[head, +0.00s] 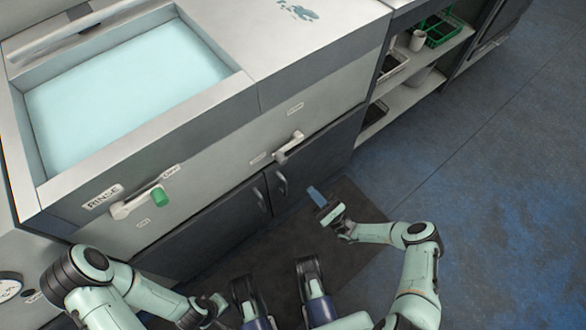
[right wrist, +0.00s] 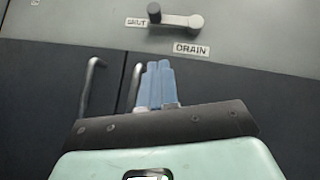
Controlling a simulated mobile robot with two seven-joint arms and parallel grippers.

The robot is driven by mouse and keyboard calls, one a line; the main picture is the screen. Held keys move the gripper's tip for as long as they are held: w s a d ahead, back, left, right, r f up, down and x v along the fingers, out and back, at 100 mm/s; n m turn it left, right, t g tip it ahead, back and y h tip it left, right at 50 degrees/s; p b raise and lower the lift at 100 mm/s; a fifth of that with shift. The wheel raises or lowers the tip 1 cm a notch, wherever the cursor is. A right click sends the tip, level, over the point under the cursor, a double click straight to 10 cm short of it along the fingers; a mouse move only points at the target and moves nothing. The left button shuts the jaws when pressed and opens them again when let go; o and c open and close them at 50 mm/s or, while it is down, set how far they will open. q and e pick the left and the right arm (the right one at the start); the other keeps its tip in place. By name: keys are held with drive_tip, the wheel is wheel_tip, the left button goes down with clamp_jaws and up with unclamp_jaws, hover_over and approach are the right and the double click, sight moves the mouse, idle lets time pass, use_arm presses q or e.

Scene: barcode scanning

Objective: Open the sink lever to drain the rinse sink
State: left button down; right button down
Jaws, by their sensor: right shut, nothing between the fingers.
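The rinse sink (head: 130,95) holds pale blue water. Below it, beside a RINSE label (head: 103,197), is a white lever with a green knob (head: 159,196). In the right wrist view, a lever (right wrist: 176,18) shows at the top with SHUT and DRAIN labels. My right gripper (head: 316,194) is shut and empty, low in front of the cabinet doors, apart from both levers; its fingers (right wrist: 155,85) also show in the wrist view. My left gripper (head: 213,304) is low at the bottom, its jaws unclear.
Dark cabinet doors with two bar handles (head: 260,199) (head: 282,182) stand below the panel. Shelves (head: 405,95) with a green crate (head: 442,30) and a cup (head: 417,40) are at the upper right. The blue floor at right is clear.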

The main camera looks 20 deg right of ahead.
use_arm(q)
drive_tip(key=shift+s+f, duration=0.25)
drive_tip(key=shift+s, duration=0.1)
use_arm(e)
drive_tip(key=s+r+x, duration=0.2)
drive_tip(key=x, duration=1)
drive_tip(key=shift+w+r, duration=0.15)
drive_tip(key=shift+r, duration=0.15)
use_arm(q)
drive_tip(key=shift+w+r, duration=0.1)
use_arm(e)
drive_tip(key=shift+a, duration=0.15)
